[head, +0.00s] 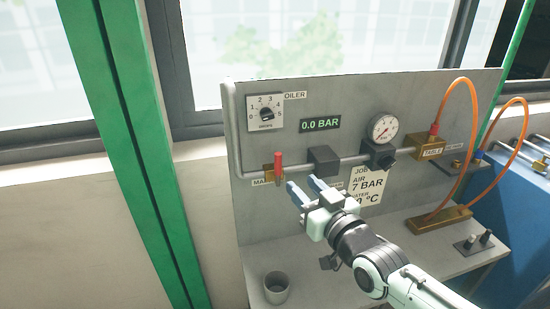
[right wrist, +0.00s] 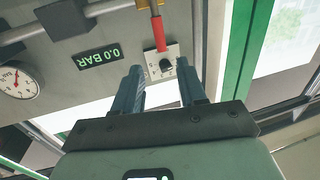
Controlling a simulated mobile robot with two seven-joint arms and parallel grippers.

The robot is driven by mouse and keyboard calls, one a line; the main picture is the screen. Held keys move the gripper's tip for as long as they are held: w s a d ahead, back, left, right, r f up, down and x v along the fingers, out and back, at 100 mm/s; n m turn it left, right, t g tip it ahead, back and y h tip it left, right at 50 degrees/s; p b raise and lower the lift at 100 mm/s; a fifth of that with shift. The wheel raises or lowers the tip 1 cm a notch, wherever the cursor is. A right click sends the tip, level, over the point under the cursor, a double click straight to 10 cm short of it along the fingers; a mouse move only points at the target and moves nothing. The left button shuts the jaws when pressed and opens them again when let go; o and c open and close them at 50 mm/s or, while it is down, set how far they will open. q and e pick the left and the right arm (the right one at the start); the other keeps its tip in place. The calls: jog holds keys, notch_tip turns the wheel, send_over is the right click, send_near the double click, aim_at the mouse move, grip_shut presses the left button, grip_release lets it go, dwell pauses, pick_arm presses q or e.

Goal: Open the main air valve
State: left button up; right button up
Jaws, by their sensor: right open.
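The main air valve has a red lever (head: 277,167) on a brass body (head: 267,173), at the left end of the grey pipe on the panel. The lever stands upright, across the horizontal pipe. A label under it is partly hidden and begins "MA". My right gripper (head: 302,184) is open and empty, just right of and slightly below the lever, apart from it. In the right wrist view the red lever (right wrist: 158,33) shows beyond the open fingers (right wrist: 160,76). The display (head: 320,123) reads 0.0 BAR. My left gripper is not in view.
A black block (head: 323,160) and a round gauge (head: 383,127) are on the pipe to the right. A job card (head: 369,184) is partly behind my gripper. A grey cup (head: 276,287) stands on the shelf below.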

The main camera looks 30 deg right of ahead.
aim_at(280, 162)
jog(key=w+p, duration=0.3)
jog(key=w, duration=0.9)
jog(key=shift+w+d, duration=0.15)
jog(key=shift+d, duration=0.05)
grip_shut()
